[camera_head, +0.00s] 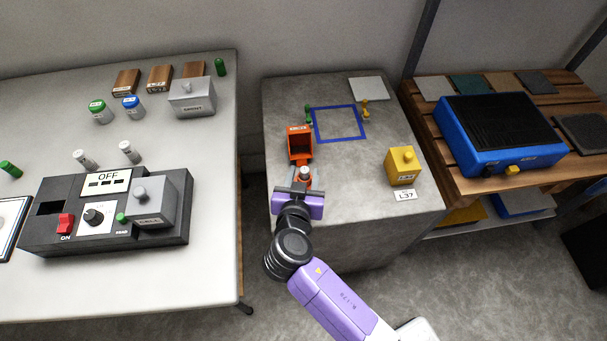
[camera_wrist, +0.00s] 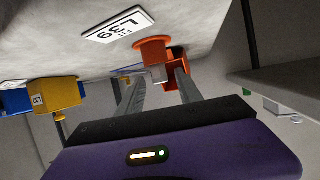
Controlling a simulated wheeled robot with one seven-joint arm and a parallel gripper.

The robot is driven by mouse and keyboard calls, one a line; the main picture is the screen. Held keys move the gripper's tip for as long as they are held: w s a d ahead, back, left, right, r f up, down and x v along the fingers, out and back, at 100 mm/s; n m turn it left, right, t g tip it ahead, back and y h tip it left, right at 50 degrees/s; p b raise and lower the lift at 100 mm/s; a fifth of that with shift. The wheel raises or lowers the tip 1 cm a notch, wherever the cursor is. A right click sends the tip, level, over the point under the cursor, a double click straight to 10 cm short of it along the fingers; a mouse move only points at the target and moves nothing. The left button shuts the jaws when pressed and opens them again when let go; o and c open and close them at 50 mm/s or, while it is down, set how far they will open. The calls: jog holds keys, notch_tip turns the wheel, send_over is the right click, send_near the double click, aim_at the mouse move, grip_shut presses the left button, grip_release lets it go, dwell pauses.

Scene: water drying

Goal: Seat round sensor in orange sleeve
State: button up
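My gripper (camera_head: 299,175) is low over the middle table, beside an orange sleeve (camera_head: 309,182) that is partly hidden by it. In the wrist view the orange sleeve (camera_wrist: 153,47) stands against the tabletop. The round sensor, with a pale round top (camera_head: 305,171), is at the sleeve's end. In the wrist view its grey-white body (camera_wrist: 150,73) shows between my fingers, in line with the sleeve. How deep it sits in the sleeve I cannot tell. My fingers (camera_wrist: 156,90) are apart, one on each side of it, with a narrow gap seen at the right finger.
An orange box (camera_head: 300,145) with a dark opening stands just behind the sleeve. A yellow block (camera_head: 402,166) is to the right, and a blue square outline (camera_head: 339,124) with green and yellow pegs is behind. A label plate (camera_wrist: 118,27) lies near the sleeve.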

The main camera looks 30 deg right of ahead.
jog(key=shift+r, duration=0.2)
jog(key=v, duration=1.2)
jog(key=shift+p, duration=0.3)
jog(key=shift+f, duration=0.1)
